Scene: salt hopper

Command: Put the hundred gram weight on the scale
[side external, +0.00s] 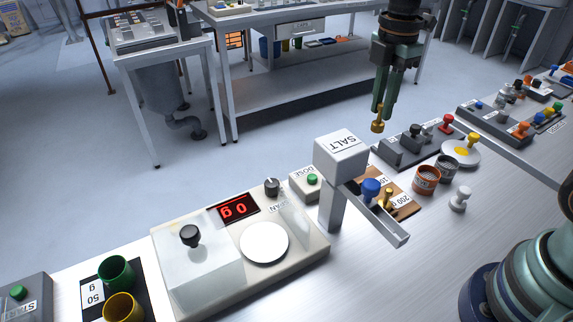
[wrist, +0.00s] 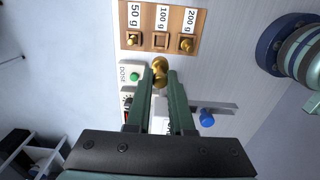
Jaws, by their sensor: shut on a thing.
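My gripper (side external: 381,108) is shut on a brass weight (side external: 377,125), held in the air above and behind the salt hopper. The held weight also shows between the fingertips in the wrist view (wrist: 159,70). The wooden weight block (wrist: 160,40) has brass weights in its 50 g and 200 g places, and its 100 g place (wrist: 161,41) is empty. The scale (side external: 315,255) stands left of the hopper in the side view. Its round white pan (side external: 264,242) is bare, and its red display (side external: 233,209) reads 0 g.
The white salt hopper (side external: 341,155), with a chute and blue knob (side external: 371,187), stands between the scale and the weight block. A dose box with a green button (side external: 312,179) is beside it. Brown and dark cups (side external: 426,179) stand to the right. Green and yellow cups (side external: 115,272) are at left.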

